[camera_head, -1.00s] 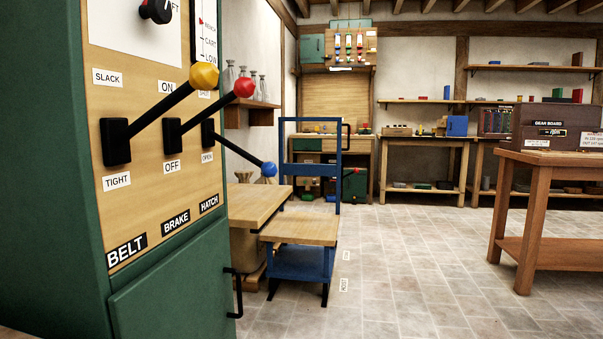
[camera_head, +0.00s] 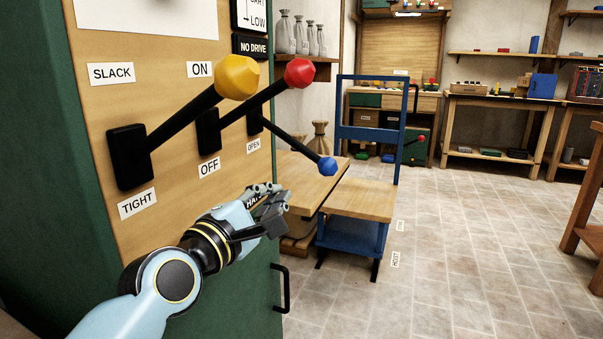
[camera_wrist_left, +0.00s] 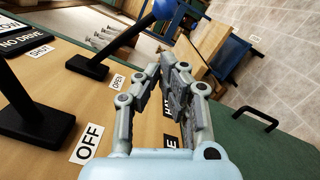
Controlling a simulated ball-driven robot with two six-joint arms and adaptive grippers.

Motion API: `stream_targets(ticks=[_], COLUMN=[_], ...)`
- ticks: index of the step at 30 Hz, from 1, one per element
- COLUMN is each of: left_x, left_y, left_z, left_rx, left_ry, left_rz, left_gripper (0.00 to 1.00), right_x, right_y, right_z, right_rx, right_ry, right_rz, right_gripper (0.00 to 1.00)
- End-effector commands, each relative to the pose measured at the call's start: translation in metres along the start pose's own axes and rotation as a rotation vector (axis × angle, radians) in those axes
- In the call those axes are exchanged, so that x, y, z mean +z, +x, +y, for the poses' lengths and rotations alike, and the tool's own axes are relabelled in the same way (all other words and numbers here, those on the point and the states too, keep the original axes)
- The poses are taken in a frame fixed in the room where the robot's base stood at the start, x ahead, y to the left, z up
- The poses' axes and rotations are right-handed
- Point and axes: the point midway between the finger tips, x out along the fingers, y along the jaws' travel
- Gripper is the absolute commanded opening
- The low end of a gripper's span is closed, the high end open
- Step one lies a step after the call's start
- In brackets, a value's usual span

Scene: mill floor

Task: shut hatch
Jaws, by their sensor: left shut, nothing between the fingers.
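The hatch lever is a black rod with a blue knob (camera_head: 328,166), sloping down from its mount on the panel, just above the OPEN label (camera_head: 253,146). In the left wrist view the blue knob (camera_wrist_left: 166,9) is partly cut off at the top edge, and the SHUT label (camera_wrist_left: 40,50) lies left of the lever's base. My left gripper (camera_head: 272,200) is shut and empty, below and left of the blue knob and apart from it. It partly hides the HATCH label. My right gripper is not in view.
The yellow-knobbed belt lever (camera_head: 238,77) and red-knobbed brake lever (camera_head: 299,72) stick out raised beside the hatch lever. A black handle (camera_head: 284,288) is on the green cabinet below. A blue cart (camera_head: 352,232) and wooden table (camera_head: 297,180) stand behind; open floor lies right.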

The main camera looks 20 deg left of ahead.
Motion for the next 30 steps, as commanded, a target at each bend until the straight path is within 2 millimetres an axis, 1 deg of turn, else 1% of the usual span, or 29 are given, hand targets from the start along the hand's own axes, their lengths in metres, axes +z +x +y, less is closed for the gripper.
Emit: stream_targets(ticks=[2, 5, 12, 18, 21, 24, 30], left_x=[0.000, 0.000, 0.000, 0.000, 0.000, 0.000, 0.000], left_y=[0.003, 0.013, 0.056, 0.086, 0.095, 0.099, 0.100], left_z=[0.000, 0.000, -0.001, -0.001, -0.001, -0.001, 0.000], left_rx=[0.000, 0.001, 0.001, -0.001, -0.001, -0.001, -0.002], left_ry=[0.001, 0.001, 0.001, 0.002, 0.003, 0.003, 0.003], left_rz=[0.000, -0.001, -0.001, 0.000, 0.000, 0.000, 0.000], left_gripper=[0.00, 0.00, 0.00, 0.00, 0.00, 0.00, 0.00], right_x=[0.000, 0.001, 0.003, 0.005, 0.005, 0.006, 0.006], right_y=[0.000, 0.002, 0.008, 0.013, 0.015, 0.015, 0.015], right_z=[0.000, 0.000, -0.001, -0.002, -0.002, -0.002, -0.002], right_rx=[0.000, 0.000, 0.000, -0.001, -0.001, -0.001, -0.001], right_ry=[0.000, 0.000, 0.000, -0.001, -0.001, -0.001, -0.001], right_rz=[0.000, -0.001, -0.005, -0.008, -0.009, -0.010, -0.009], right_gripper=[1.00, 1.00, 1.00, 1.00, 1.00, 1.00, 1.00])
